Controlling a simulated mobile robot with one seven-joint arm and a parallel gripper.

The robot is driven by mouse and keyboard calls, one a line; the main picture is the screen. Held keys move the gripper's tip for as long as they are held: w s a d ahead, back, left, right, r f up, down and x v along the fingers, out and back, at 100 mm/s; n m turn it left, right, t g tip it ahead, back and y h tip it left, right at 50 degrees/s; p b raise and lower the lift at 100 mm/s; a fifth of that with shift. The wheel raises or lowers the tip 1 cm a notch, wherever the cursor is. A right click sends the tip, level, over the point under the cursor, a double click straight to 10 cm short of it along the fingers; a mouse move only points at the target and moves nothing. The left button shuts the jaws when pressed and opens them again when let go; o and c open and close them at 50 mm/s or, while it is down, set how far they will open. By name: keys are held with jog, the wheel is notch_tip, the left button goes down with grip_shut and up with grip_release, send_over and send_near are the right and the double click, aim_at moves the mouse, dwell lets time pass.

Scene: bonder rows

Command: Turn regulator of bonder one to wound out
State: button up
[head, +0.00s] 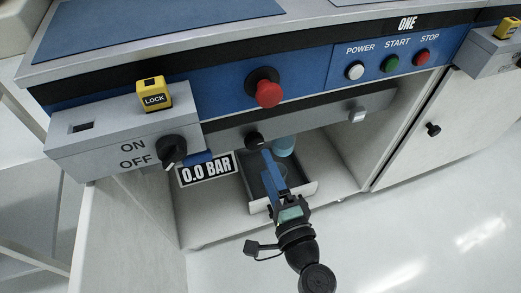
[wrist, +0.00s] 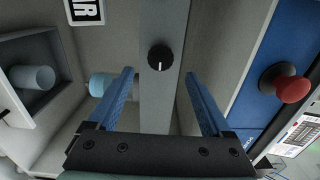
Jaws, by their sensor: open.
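The regulator of bonder one appears as a small black knob (head: 254,140) on the grey rail under the blue panel marked ONE. In the wrist view the knob (wrist: 160,57) faces me, with a white mark pointing to the picture's bottom. A sign (head: 206,169) left of it reads 0.0 BAR. My gripper (head: 268,158) is just below the knob in the head view. In the wrist view my gripper (wrist: 159,78) has its blue fingers spread wide, one to each side of the rail. The knob lies between and beyond the fingertips, seemingly untouched.
A red mushroom button (head: 268,94) sticks out above the knob. A grey box with a black ON/OFF switch (head: 171,150) and yellow LOCK tag (head: 154,93) is at left. An open tray (head: 304,190) and a light-blue cylinder (head: 284,146) are below. Floor at right is clear.

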jog(key=v, duration=0.6)
dwell(0.4)
